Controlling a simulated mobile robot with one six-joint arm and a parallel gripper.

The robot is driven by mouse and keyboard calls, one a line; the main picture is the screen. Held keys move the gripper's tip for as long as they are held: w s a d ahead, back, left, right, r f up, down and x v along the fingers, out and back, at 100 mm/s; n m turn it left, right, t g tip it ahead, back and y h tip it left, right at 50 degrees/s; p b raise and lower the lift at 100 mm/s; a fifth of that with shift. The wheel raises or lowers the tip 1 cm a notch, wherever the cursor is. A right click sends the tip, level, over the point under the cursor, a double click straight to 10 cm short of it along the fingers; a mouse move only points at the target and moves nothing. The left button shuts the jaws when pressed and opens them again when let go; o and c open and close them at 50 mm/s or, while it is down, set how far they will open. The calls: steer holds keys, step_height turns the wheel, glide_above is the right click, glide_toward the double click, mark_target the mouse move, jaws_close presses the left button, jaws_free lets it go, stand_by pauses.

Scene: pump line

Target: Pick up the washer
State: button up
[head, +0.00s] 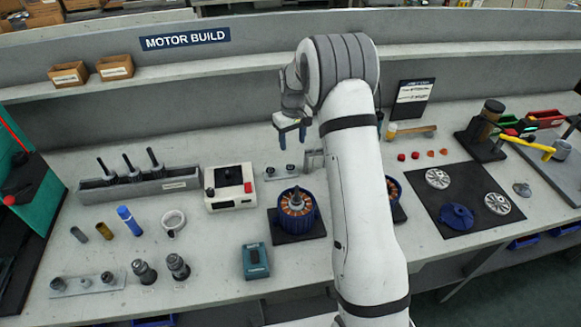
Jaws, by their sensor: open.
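I cannot pick out a washer for certain at this size. A small grey plate (283,173) on the bench holds small dark round parts, too small to name. My gripper (292,137) hangs above the bench behind the motor stator, with its jaws apart and nothing visible between them. It appears above and behind the plate in the picture, apart from it. A light grey ring-shaped part (172,221) lies farther left. My white arm hides the middle of the bench and part of a second stator.
A blue motor stator (297,206) stands on a dark base in front of the plate. A white box with a black top (230,187) is to its left. A dark mat (466,200) with round metal parts lies right. The bench between ring and teal box (256,261) is clear.

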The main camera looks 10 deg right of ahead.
mark_target(290, 165)
steer(key=f+p, duration=0.1)
steer(key=f, duration=0.5)
steer(key=f+p, duration=0.1)
steer(key=f, duration=0.2)
steer(key=shift+w+a+f+p, duration=0.2)
steer(key=shift+a+f+p, duration=0.05)
steer(key=shift+a+p, duration=0.1)
steer(key=shift+f, duration=0.35)
steer(key=shift+f+b, duration=0.25)
steer(key=shift+b, duration=0.25)
steer(key=shift+c, duration=0.4)
steer(key=c, duration=0.8)
